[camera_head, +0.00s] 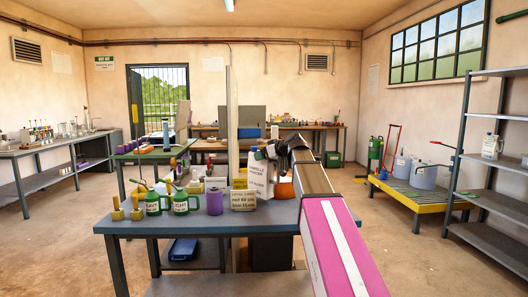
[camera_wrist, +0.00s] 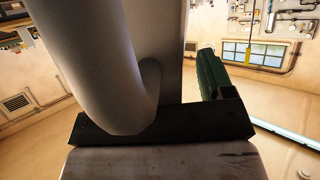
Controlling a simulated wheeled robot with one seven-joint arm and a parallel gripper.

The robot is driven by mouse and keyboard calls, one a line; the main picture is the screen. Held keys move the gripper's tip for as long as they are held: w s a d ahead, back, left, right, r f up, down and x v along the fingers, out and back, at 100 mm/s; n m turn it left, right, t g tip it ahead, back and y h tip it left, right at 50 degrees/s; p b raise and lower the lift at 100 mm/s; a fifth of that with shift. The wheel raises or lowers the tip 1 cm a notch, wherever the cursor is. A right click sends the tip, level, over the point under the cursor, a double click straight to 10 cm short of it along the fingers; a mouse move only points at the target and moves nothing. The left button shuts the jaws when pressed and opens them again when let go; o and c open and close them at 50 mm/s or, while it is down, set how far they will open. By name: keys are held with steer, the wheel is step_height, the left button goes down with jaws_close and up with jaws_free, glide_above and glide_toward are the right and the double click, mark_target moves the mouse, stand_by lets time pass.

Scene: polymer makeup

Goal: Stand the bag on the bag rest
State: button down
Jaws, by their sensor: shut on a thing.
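The bag (camera_head: 262,178) is white with dark printed lettering and stands out above the blue-grey bench in the head view. My gripper (camera_head: 270,153), dark, is shut on its upper part. In the wrist view a large pale grey surface (camera_wrist: 105,65), probably the bag, fills the space before the dark gripper body (camera_wrist: 150,122). A green part (camera_wrist: 212,75) shows beside it. I cannot tell whether the bag's bottom touches anything. I cannot make out the bag rest for sure; a beige block with printed lettering (camera_head: 243,202) stands in front of the bag, at its lower left.
On the bench (camera_head: 200,222) stand green cans (camera_head: 181,203), brass-coloured pieces (camera_head: 117,210) and a purple jar (camera_head: 215,203). A pale upright post (camera_head: 233,120) rises just left of the bag. An orange item (camera_head: 284,190) sits right of it. The bench's front strip is clear.

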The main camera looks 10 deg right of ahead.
mark_target(264, 162)
steer(key=shift+f, duration=1.65)
steer(key=shift+c, duration=1.5)
jaws_free()
steer(key=shift+f, duration=0.15)
steer(key=o, duration=0.3)
